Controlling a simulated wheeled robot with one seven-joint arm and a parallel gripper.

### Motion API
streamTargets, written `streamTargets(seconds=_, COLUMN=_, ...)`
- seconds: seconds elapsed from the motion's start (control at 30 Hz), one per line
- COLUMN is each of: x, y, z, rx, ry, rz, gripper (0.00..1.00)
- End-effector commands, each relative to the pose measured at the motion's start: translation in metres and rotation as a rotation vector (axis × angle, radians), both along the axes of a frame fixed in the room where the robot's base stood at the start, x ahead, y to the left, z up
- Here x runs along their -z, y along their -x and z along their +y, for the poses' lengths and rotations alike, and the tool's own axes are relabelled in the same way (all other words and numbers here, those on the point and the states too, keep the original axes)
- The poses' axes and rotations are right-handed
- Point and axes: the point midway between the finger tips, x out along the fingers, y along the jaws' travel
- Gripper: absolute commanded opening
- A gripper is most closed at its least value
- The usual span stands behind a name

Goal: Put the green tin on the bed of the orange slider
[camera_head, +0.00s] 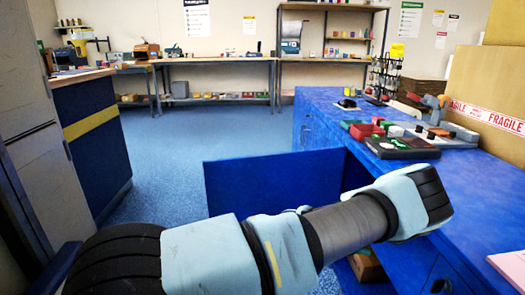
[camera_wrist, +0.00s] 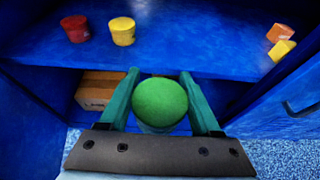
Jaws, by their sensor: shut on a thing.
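In the wrist view, my gripper (camera_wrist: 160,98) is shut on the green tin (camera_wrist: 160,101). The tin's round green top shows between the two teal fingers, and its lower part is mostly hidden. The tin is held in front of a blue shelf (camera_wrist: 190,58) inside an open cabinet. In the head view my arm reaches right to the blue counter's open front, and my gripper and the tin are hidden. I cannot pick out the orange slider for certain in either view.
A red tin (camera_wrist: 75,29) and a yellow tin (camera_wrist: 122,31) stand on the shelf's left. Orange (camera_wrist: 280,33) and yellow (camera_wrist: 282,49) pieces lie on its right. A cardboard box (camera_wrist: 98,90) sits below. An open blue door (camera_head: 265,180) stands beside my arm.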

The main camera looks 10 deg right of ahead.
Motion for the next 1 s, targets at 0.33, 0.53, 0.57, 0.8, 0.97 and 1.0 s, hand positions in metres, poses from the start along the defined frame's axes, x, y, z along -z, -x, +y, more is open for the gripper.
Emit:
streamTargets(seconds=0.33, x=0.005, y=-0.100, z=0.129, rx=-0.554, ry=-0.005, rz=-0.001, gripper=0.05)
streamTargets(seconds=0.53, x=-0.003, y=-0.140, z=0.235, rx=-0.928, ry=-0.003, rz=-0.001, gripper=0.05)
streamTargets(seconds=0.57, x=-0.005, y=-0.144, z=0.251, rx=-0.983, ry=-0.004, rz=-0.001, gripper=0.05)
streamTargets(seconds=0.8, x=-0.024, y=-0.154, z=0.362, rx=-1.341, ry=0.000, rz=-0.001, gripper=0.04)
streamTargets(seconds=0.97, x=-0.035, y=-0.150, z=0.410, rx=-1.493, ry=0.000, rz=-0.001, gripper=0.04)
streamTargets(seconds=1.0, x=-0.037, y=-0.148, z=0.420, rx=-1.525, ry=0.000, rz=-0.001, gripper=0.04)
